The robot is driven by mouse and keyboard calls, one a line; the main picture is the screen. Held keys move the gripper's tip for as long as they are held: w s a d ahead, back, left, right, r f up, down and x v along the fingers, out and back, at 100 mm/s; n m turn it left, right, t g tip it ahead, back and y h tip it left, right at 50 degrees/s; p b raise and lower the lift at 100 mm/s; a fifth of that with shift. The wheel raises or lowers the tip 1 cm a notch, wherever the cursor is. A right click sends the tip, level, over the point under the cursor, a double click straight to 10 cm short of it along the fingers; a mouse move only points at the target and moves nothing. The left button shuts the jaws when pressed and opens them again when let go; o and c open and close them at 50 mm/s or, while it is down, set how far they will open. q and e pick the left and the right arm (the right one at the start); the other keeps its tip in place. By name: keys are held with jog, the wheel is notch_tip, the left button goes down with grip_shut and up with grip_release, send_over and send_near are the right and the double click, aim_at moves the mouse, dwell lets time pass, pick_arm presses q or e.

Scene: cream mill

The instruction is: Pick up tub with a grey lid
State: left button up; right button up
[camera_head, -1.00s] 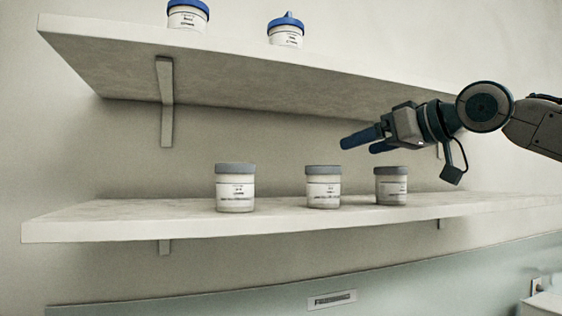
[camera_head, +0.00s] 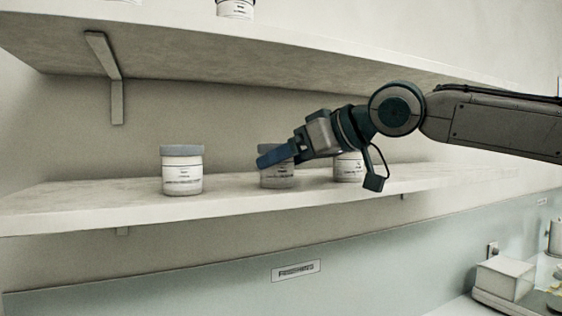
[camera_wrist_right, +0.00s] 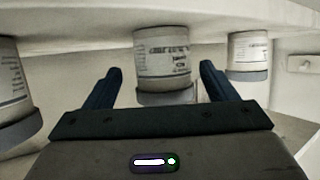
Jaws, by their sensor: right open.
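Three white tubs with grey lids stand upright in a row on the lower shelf: a left tub (camera_head: 182,175), a middle tub (camera_head: 277,182) and a right tub (camera_head: 348,172). My right gripper (camera_head: 270,157) is in front of the middle tub and hides part of its lid; my wrist also covers part of the right tub. The right wrist view is upside down. There a tub (camera_wrist_right: 163,55) shows between the open, empty fingers of my right gripper (camera_wrist_right: 161,70), with its lid towards the palm. Contact cannot be told. My left gripper is not in view.
The lower shelf (camera_head: 80,212) has bare room left of the tubs. The upper shelf (camera_head: 200,45) hangs above, with another tub (camera_head: 236,8) cut off by the frame. A bracket (camera_head: 105,80) supports it. A white box (camera_head: 503,278) sits lower right.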

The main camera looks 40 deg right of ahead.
jog(key=x, duration=0.2)
jog(key=shift+w+a, duration=0.45)
jog(key=shift+w, duration=0.1)
jog(key=shift+s+d, duration=0.25)
jog(key=shift+s, duration=0.05)
jog(key=shift+c, duration=0.9)
jog(key=c, duration=1.1)
jog(key=shift+w+a, duration=0.1)
jog(key=shift+w, duration=0.05)
